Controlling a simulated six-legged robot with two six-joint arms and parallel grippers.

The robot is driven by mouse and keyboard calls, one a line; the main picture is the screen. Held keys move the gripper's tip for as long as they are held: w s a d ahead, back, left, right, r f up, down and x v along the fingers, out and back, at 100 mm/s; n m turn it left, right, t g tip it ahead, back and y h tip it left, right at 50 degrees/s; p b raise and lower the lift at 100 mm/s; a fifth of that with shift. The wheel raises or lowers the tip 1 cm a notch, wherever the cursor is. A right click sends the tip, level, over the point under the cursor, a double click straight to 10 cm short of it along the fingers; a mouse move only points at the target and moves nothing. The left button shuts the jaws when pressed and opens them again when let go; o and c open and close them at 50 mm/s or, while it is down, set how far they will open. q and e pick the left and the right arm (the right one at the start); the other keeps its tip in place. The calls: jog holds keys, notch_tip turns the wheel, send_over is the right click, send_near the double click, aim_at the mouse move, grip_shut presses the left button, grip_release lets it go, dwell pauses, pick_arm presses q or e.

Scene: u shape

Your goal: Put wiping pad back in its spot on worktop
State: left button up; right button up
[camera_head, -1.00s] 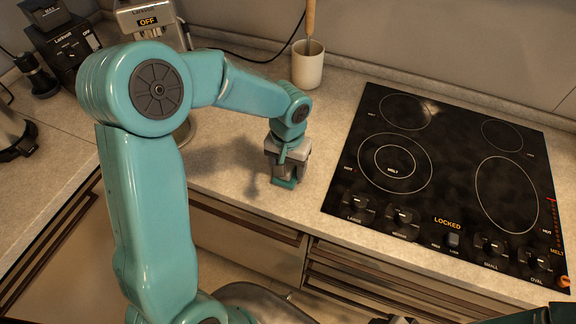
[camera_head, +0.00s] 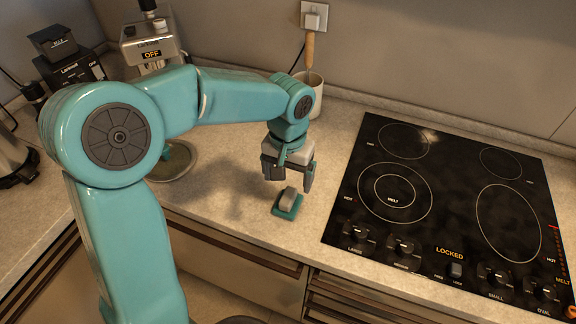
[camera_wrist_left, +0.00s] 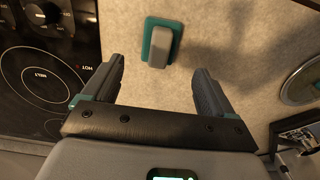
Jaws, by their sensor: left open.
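The wiping pad (camera_head: 288,202), a teal base with a grey grip on top, lies flat on the worktop (camera_head: 232,187) near its front edge, left of the cooktop. My left gripper (camera_head: 287,180) is open and empty, just above and behind the pad. In the left wrist view the pad (camera_wrist_left: 161,42) lies beyond the spread fingers (camera_wrist_left: 165,85), apart from both. My right gripper does not show in the head view now.
The black cooktop (camera_head: 440,205) fills the right side. A white crock (camera_head: 312,92) with a wooden-handled tool stands behind my gripper. A coffee machine (camera_head: 150,45) stands at the back left. Bare worktop surrounds the pad.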

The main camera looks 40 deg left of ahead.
aim_at(287, 196)
pick_arm(q)
notch_tip(287, 196, up, 4)
jog(key=shift+f, duration=0.25)
jog(key=shift+w, duration=0.1)
jog(key=shift+s, duration=0.2)
